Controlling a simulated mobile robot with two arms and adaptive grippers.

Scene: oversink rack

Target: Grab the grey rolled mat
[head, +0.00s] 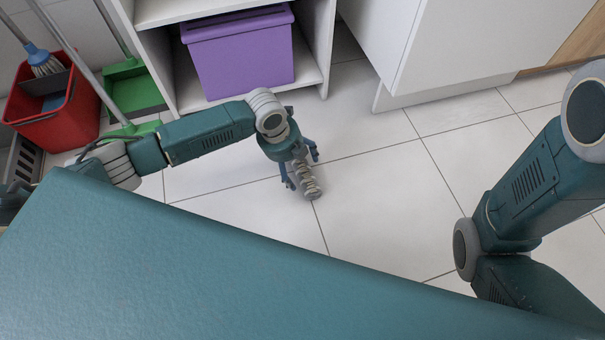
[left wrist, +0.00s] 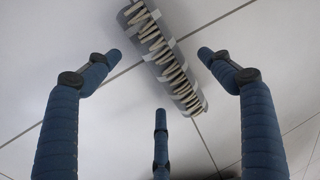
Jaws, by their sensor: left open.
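The grey rolled mat (head: 308,185) is a short roll on the tiled floor, partly hidden behind my left gripper in the head view. In the left wrist view, the mat (left wrist: 163,58) lies diagonally, with light slats and pale bands along it. My left gripper (head: 302,172) points down over the mat. Its blue fingers are spread open, two on either side of the roll and one below it in the left wrist view. I see no clear contact with the mat. My right gripper is out of view; only my right arm shows.
A white shelf unit with a purple bin (head: 240,55) stands behind my left arm. A red bucket (head: 52,105) and a green dustpan (head: 133,88) are at the left. A white cabinet (head: 455,45) stands at the back right. The floor (head: 385,190) right of the mat is clear.

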